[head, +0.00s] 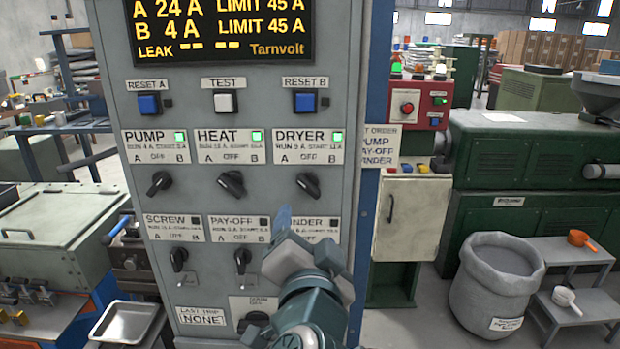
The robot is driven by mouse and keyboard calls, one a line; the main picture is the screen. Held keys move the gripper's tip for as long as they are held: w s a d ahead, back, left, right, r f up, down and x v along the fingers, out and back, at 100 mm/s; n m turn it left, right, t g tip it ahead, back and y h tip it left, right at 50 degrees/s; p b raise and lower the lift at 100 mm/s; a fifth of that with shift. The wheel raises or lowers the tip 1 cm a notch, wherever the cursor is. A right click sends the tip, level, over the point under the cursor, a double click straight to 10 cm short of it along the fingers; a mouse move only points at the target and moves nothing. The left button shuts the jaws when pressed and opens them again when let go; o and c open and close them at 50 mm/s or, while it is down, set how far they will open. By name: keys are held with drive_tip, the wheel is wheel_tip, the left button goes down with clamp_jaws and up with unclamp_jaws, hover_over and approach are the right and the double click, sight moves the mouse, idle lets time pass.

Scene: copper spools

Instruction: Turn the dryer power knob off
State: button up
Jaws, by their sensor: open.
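The dryer knob (308,185) is black and sits under the DRYER label (309,148) on the grey control panel. Its grip slants from upper left to lower right, not upright under OFF. The green lamp (338,136) on that label is lit. My gripper (286,218) is in front of the panel, below and slightly left of the dryer knob, apart from it in the picture. It is open, seen from behind, with a blue fingertip showing. It holds nothing that I can see. My gripper and arm hide part of the lower right label and the area beneath it.
The pump knob (159,183) and heat knob (231,184) stand left of the dryer knob, with lit lamps. The screw knob (179,259) and pay-off knob (242,258) are below. Reset and test buttons (224,102) sit above. A grey bin (495,285) stands at right.

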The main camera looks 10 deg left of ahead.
sight(309, 189)
drive_tip(key=shift+m+h, duration=0.3)
drive_tip(key=shift+m, duration=0.1)
drive_tip(key=x, duration=0.4)
drive_tip(key=p+x, duration=0.1)
drive_tip(key=x, duration=0.3)
drive_tip(key=r+p+x, duration=0.1)
drive_tip(key=x, duration=0.4)
drive_tip(key=shift+w, duration=0.1)
drive_tip(key=shift+c, duration=0.3)
drive_tip(key=c, duration=0.9)
